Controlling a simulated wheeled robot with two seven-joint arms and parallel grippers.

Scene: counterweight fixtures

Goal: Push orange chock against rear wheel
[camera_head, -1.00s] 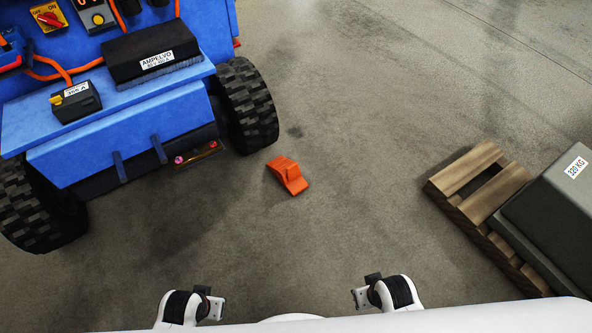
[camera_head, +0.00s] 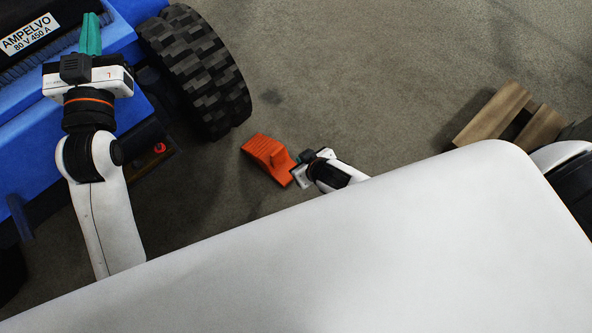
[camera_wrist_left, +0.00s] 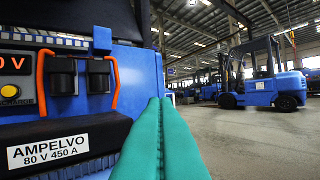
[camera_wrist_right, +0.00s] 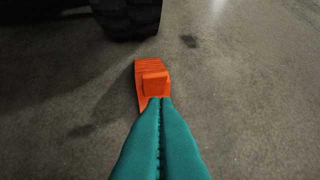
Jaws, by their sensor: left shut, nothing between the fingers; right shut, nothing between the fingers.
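The orange chock (camera_head: 268,155) lies on the floor in the head view, a short gap from the black rear wheel (camera_head: 198,72). In the right wrist view the chock (camera_wrist_right: 151,77) lies just beyond my fingertips, with the wheel (camera_wrist_right: 128,14) past it. My right gripper (camera_head: 303,159) is low, shut and empty, at the chock's near end; I cannot tell whether it touches. The right wrist view shows its green fingers (camera_wrist_right: 160,102) together. My left gripper (camera_head: 91,32) is raised beside the blue vehicle (camera_head: 60,125), shut and empty. Its fingers also show in the left wrist view (camera_wrist_left: 161,102).
A wooden pallet (camera_head: 497,113) stands at the right. The floor (camera_head: 340,70) between the wheel and the pallet is clear. A blue forklift (camera_wrist_left: 262,78) stands farther off in the left wrist view. My white body covers much of the lower head view.

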